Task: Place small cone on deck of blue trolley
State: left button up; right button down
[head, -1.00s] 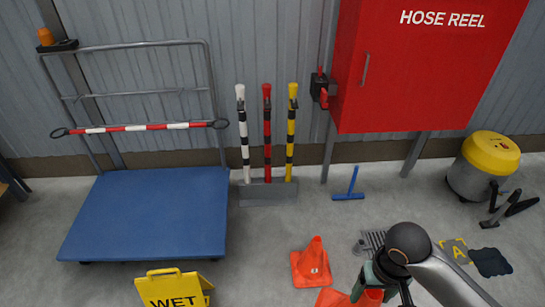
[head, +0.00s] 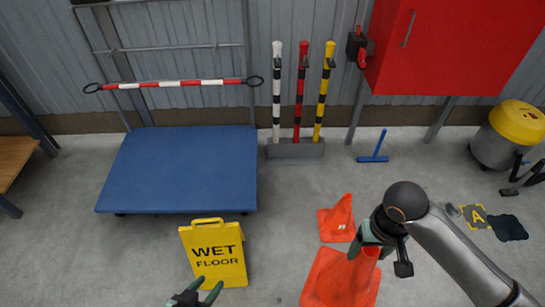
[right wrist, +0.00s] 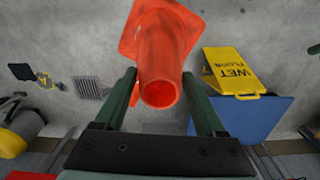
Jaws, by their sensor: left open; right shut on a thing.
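My right gripper (head: 368,250) is shut on the upper part of an orange cone (head: 336,281). In the right wrist view this cone (right wrist: 160,45) sits between the fingers (right wrist: 162,85), narrow open top toward the camera. I cannot tell whether its base clears the floor. A second orange cone (head: 338,220) stands on the floor just behind and looks smaller, though the held one may be nearer the camera. The blue trolley deck (head: 182,170) is bare, at left by the wall; part of it shows in the right wrist view (right wrist: 255,117). My left gripper (head: 204,290) is open and empty at the bottom edge.
A yellow wet floor sign (head: 214,255) stands in front of the trolley. A rack with several striped posts (head: 295,150) stands right of it. A blue squeegee-like tool (head: 374,157), a red cabinet (head: 450,50) and a yellow-topped vacuum (head: 510,130) are further right.

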aim_at(139, 179)
jog(key=j+u, duration=0.25)
jog(key=j, duration=1.65)
jog(key=i+j, duration=0.1)
jog(key=j, duration=0.35)
jog(key=i+j+u, duration=0.1)
jog(key=j, duration=0.3)
jog(key=i+j, duration=0.15)
jog(key=j, duration=0.25)
jog(key=i+j+u, duration=0.2)
jog(key=i+j, duration=0.3)
jog(key=i, duration=1.15)
jog(key=u, duration=0.05)
